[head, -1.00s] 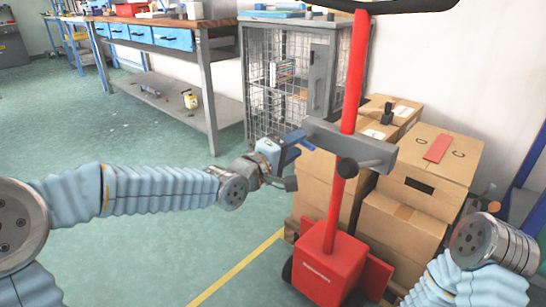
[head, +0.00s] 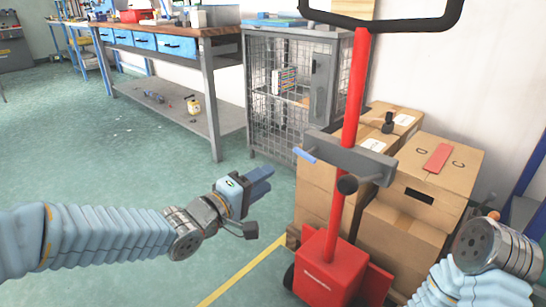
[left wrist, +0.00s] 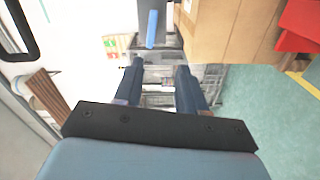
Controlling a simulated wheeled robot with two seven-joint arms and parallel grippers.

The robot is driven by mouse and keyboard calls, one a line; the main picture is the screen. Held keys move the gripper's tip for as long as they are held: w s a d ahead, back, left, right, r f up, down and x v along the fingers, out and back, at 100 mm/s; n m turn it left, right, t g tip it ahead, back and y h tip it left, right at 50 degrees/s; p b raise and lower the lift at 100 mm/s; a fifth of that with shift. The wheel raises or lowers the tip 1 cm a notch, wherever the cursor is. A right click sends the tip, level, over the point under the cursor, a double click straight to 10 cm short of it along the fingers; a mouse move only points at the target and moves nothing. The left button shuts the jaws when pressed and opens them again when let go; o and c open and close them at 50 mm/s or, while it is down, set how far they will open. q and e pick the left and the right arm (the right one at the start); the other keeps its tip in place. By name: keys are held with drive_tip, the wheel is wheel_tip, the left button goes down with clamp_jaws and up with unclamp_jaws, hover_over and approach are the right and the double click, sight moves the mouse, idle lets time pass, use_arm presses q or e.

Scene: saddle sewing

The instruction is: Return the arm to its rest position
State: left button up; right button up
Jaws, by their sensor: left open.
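My left arm (head: 110,238) reaches in from the left in the head view, in its light blue sleeve. My left gripper (head: 264,180) is open and empty over the floor, left of the red stand and apart from it. Its two blue fingers also show spread in the left wrist view (left wrist: 160,88), with nothing between them. My right arm (head: 470,275) shows at the lower right; its gripper is outside the frame.
A red stand (head: 330,268) with a grey crossbar (head: 348,158) and blue handle (head: 304,155) stands close right of my left gripper. Cardboard boxes (head: 425,180) are stacked behind it. A wire cabinet (head: 285,90) and workbench (head: 180,35) stand at the back. The left floor is clear.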

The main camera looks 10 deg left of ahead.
use_arm(q)
wheel_tip(320, 180, down, 24)
drive_tip(key=s+a+m+g+y+p, duration=0.2)
drive_tip(key=s+g+y+p, duration=0.15)
drive_tip(key=g+p, duration=0.2)
drive_tip(key=s+f+m+g+y+p, duration=0.2)
drive_tip(key=s+f+m+g, duration=0.3)
drive_tip(key=s+f, duration=1)
drive_tip(key=s+g, duration=0.2)
drive_tip(key=g, duration=0.1)
drive_tip(key=shift+a+f, duration=0.2)
drive_tip(key=shift+a, duration=0.1)
